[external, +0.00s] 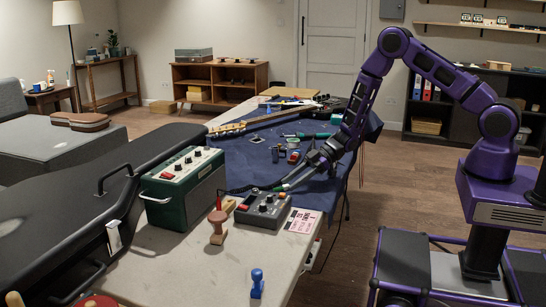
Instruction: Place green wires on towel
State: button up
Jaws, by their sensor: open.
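A dark blue towel (233,158) is spread over the far part of the long table. My gripper (314,160) is low over the right side of the towel, its fingers small and dark in the external view. It is open, and I see nothing held in it. A thin green strip (313,135) lies on the towel behind my gripper. Another green and pale thin piece (297,180) shows just below my gripper, near the grey pedal box. Either could be the green wires; they are too small to tell.
A grey pedal box (263,208) with knobs and a green amplifier (181,187) stand on the near table. A pink label card (301,221), a wooden stamp (217,226) and a blue figure (257,283) are nearby. A guitar neck (262,121) lies across the towel's back. Small jars crowd its middle.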

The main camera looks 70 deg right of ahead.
jog(key=shift+r, duration=0.1)
jog(key=shift+d+r, duration=0.1)
jog(key=shift+r, duration=0.1)
jog(key=p+v, duration=0.1)
jog(key=v, duration=1)
jog(key=shift+s+d+p, duration=0.25)
jog(key=shift+s+p, duration=0.05)
